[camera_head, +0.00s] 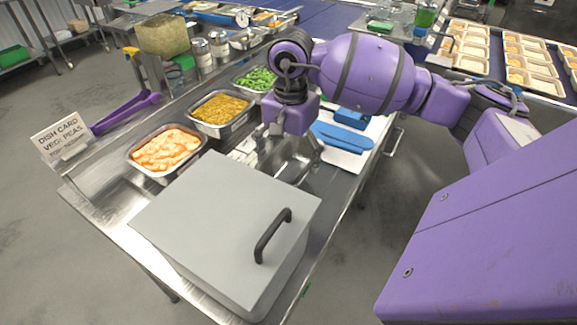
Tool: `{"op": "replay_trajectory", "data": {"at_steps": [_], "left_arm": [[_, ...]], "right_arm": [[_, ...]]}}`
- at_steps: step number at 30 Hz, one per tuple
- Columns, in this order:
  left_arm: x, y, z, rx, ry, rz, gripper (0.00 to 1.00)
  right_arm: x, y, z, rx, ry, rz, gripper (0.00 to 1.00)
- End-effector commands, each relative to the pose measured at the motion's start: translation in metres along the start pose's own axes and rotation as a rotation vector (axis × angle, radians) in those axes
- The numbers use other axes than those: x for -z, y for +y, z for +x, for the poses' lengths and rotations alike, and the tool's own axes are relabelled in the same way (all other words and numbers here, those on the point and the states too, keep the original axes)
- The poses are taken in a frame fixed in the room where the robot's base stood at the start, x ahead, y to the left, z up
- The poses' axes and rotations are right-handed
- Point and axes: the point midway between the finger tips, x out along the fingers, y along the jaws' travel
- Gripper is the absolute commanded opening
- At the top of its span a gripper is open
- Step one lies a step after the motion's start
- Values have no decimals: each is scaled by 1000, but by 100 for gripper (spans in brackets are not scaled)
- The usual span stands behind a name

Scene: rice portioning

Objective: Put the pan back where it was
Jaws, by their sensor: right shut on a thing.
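An empty metal pan (293,170) is at the worktable, behind the large grey lidded box and left of the white board. My right gripper (290,147) reaches down over the pan from above and is shut on it. The gripper and wrist hide part of the pan's far side, and the exact grip on the rim is hard to see. I cannot tell whether the pan rests on the table or is slightly raised. My left gripper is not in view.
The grey box (215,225) with a black handle fills the table's front. Pans of orange food (166,150), yellow food (220,111) and green food (257,79) line the left side. Blue utensils (342,136) lie on the white board (345,158). A dish card (61,138) stands left.

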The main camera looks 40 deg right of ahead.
Motion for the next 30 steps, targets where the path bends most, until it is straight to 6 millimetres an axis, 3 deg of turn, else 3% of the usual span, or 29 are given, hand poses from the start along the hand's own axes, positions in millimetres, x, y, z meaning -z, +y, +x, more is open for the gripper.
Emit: {"op": "replay_trajectory", "data": {"at_steps": [9, 20, 21, 25, 30], "left_arm": [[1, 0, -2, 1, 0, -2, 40], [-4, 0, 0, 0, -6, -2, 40], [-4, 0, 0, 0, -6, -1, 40], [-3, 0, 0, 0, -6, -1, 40], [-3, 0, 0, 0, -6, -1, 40]], "right_arm": [[-3, -5, 34, 0, -1, 0, 37], [-2, -5, 40, 0, 0, -1, 37], [-2, -5, 41, -1, 0, -1, 85], [-2, -5, 40, 0, 0, -1, 100], [-2, -5, 40, 0, 0, 0, 100]]}}
